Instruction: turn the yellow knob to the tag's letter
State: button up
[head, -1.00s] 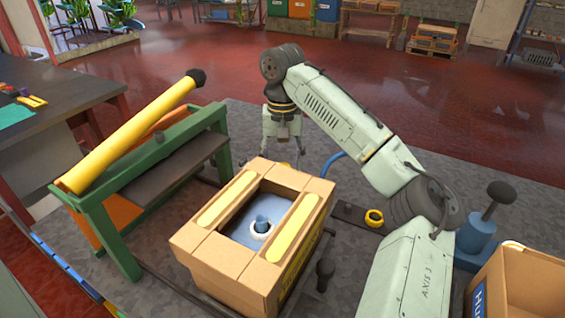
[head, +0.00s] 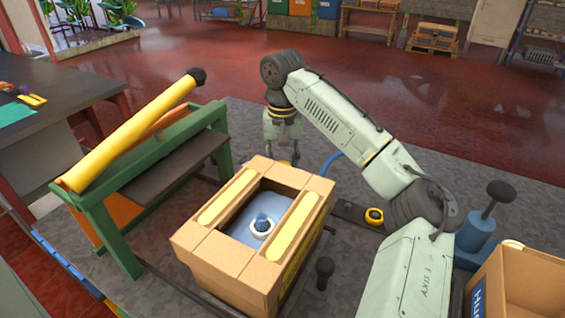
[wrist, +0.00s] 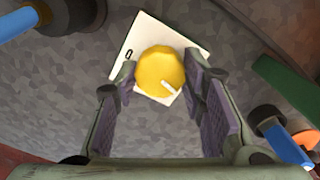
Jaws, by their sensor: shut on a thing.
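The yellow knob (wrist: 161,72) is round with a white pointer mark, which points to its lower right in the wrist view. It sits on a white plate (wrist: 138,30) that bears a dark letter or digit at its left, too small to read surely. My gripper (wrist: 160,85) is shut on the knob, with one pad at each side. In the head view my gripper (head: 283,152) is behind the cardboard box, and only a bit of yellow shows by its fingertips. I cannot make out the tag in either view.
A cardboard box (head: 205,252) with yellow strips stands in front of my gripper. A green frame (head: 100,215) with a long yellow roll (head: 130,135) stands at the left. A blue cylinder with a dark handle (head: 478,232) and another box (head: 520,285) are at the right.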

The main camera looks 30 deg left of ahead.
jog(key=shift+c, duration=1.3)
jog(key=shift+m, duration=0.3)
jog(key=m, duration=0.9)
jog(key=o, duration=1.2)
